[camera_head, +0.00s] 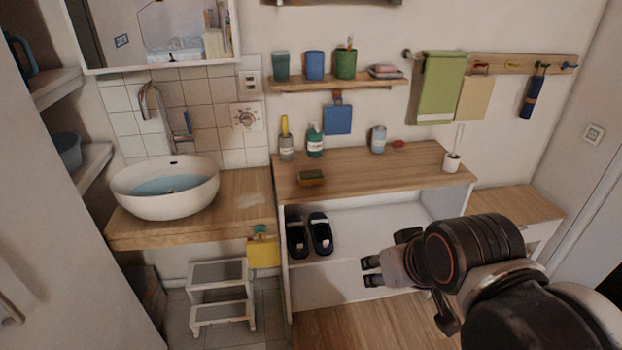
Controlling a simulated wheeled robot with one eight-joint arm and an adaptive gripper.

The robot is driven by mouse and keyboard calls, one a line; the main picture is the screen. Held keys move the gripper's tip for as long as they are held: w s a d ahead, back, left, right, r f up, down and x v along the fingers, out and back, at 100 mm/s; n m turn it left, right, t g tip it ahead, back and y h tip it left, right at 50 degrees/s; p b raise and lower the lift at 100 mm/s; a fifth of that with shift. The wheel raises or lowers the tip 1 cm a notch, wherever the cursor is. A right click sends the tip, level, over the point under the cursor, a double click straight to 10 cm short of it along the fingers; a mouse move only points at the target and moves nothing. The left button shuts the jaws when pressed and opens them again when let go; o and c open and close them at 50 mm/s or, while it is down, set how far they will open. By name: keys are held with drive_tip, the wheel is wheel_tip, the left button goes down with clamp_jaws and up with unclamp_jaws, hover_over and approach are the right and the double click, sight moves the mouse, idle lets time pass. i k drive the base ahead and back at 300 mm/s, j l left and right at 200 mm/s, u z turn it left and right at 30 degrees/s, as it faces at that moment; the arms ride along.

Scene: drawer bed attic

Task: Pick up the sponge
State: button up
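The sponge (312,178) is a small block, yellowish with a dark side. It lies on the wooden top of the shelf unit (350,172), near its front left edge. My gripper (371,272) is at the lower right, in front of the unit and lower in the picture than the sponge. Its two fingertips point left and stand apart, with nothing seen between them. The sponge is in full view and apart from my gripper.
Bottles (315,140) stand behind the sponge, and a cup (378,139) and a brush holder (452,162) stand to the right. A white basin (166,187) is at left. Dark slippers (309,235) sit on the lower shelf. A step stool (218,295) stands on the floor.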

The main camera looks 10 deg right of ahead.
sight(311, 178)
drive_tip(key=i+l+u, duration=0.25)
drive_tip(key=u, duration=0.25)
drive_tip(key=i+l+u, duration=0.25)
drive_tip(key=u, duration=0.25)
drive_tip(key=i+l, duration=0.15)
drive_tip(key=l, duration=0.2)
drive_tip(key=i+l+u, duration=0.1)
drive_tip(key=l, duration=0.3)
drive_tip(key=i+l, duration=0.15)
drive_tip(key=l, duration=0.2)
drive_tip(key=i+l, duration=0.15)
drive_tip(key=l, duration=0.25)
drive_tip(key=i+l+u, duration=0.1)
drive_tip(key=l, duration=0.25)
